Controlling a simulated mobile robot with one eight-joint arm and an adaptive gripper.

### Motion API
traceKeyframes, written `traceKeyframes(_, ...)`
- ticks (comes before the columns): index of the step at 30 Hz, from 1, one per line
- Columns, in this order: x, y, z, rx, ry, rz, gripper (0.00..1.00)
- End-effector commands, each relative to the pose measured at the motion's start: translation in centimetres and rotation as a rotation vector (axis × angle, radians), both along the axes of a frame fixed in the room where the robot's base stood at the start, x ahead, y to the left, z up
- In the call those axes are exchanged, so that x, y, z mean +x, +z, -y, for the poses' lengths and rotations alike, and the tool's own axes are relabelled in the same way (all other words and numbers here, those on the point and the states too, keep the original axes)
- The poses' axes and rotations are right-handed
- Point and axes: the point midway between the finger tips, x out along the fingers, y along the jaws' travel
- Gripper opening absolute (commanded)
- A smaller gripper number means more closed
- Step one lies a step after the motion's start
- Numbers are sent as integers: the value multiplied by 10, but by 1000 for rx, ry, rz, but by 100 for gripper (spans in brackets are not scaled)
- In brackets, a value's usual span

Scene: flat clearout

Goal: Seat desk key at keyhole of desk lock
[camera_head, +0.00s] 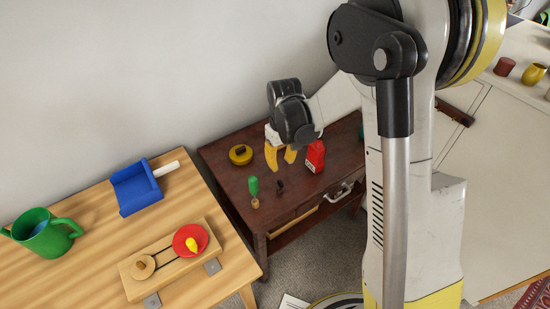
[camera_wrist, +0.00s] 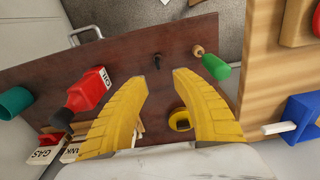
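A dark brown desk (camera_head: 222,168) stands against the wall. A small black upright piece (camera_head: 280,186) is on its top near the front edge. It also shows in the wrist view (camera_wrist: 157,62), just beyond and between my fingertips. It may be the desk key or part of the desk lock; I cannot tell which, and no keyhole is clear. My gripper (camera_head: 281,160) has yellow fingers and is above the desk, behind the black piece. In the wrist view my gripper (camera_wrist: 157,78) is open, with nothing between the fingers.
A drawer handle (camera_head: 342,191) is on the front. A wooden table (camera_head: 90,211) holds a blue tray, green can and wooden board.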

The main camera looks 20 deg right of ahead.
Motion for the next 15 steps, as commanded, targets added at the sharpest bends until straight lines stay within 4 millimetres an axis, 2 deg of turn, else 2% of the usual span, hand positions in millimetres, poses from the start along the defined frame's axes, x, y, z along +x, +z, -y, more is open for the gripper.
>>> traceKeyframes(3,5,-22,0,0,17,-34,32)
traceKeyframes(10,6,-47,0,-1,24,-47,32)
traceKeyframes(15,7,-77,0,0,23,-46,32)
